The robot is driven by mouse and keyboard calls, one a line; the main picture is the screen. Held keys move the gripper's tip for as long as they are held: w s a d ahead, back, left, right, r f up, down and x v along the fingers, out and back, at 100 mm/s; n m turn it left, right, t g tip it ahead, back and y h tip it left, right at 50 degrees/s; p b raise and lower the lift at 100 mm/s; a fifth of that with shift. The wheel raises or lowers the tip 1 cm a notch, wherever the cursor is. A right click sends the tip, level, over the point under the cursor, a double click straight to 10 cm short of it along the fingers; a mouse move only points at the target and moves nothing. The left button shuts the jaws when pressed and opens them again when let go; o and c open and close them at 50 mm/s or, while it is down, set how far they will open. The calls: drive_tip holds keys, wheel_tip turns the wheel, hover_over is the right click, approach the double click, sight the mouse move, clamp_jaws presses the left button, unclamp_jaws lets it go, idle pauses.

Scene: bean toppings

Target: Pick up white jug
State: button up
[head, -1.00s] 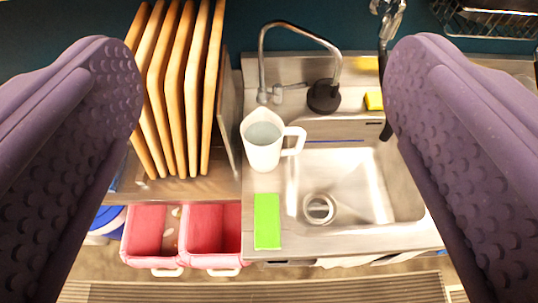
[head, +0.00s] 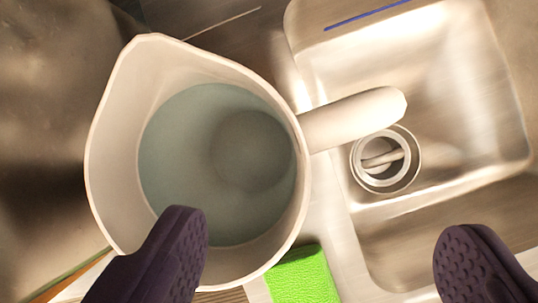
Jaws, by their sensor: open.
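The white jug (head: 100,165) stands upright at the left of the head view, seen from above, with bluish-grey liquid or a bluish-grey inside. Its handle (head: 355,117) points right, over the sink's edge. My gripper (head: 325,235) is open, with purple padded fingers. The left finger overlaps the jug's lower rim in the picture; the right finger is over the sink's lower right. The handle lies above the gap between the fingertips in the picture. Whether a finger touches the jug, I cannot tell.
The metal sink (head: 455,90) with a round drain (head: 386,160) lies to the right. A bright green sponge (head: 302,277) lies on the counter below the jug. A wooden edge shows at the lower left.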

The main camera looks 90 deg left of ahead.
drive_tip(key=d+b+x, duration=0.1)
drive_tip(key=x, duration=0.5)
drive_tip(key=shift+w+d+r, duration=0.1)
drive_tip(key=shift+r, duration=0.1)
drive_tip(key=shift+c, duration=0.2)
clamp_jaws()
idle(0.9)
